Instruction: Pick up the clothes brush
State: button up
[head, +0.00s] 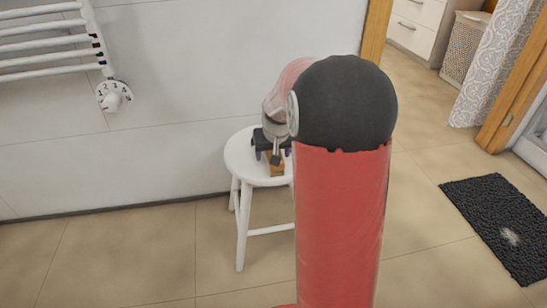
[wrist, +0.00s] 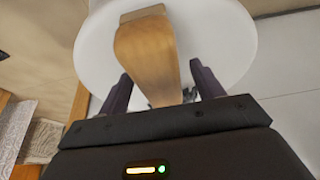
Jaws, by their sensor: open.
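The clothes brush (head: 275,169) has a light wooden body and rests on a round white stool (head: 240,158). In the wrist view the brush (wrist: 146,50) runs lengthwise from the far part of the seat toward the gripper's palm, and its near end is partly hidden. My gripper (head: 270,155) is just above the brush, pointing down. In the wrist view its two dark fingers (wrist: 160,73) are open, one on each side of the wood.
The stool stands close to a tiled wall with a white towel radiator (head: 45,45) at the left. A black mat (head: 495,220) lies on the floor at the right, near a patterned curtain (head: 500,70). My arm hides part of the stool's right side.

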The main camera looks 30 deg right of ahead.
jog(key=c, duration=1.2)
jog(key=shift+r, duration=0.1)
jog(key=shift+c, duration=0.2)
notch_tip(320, 180, up, 20)
jog(key=p, duration=0.4)
jog(key=shift+r, duration=0.2)
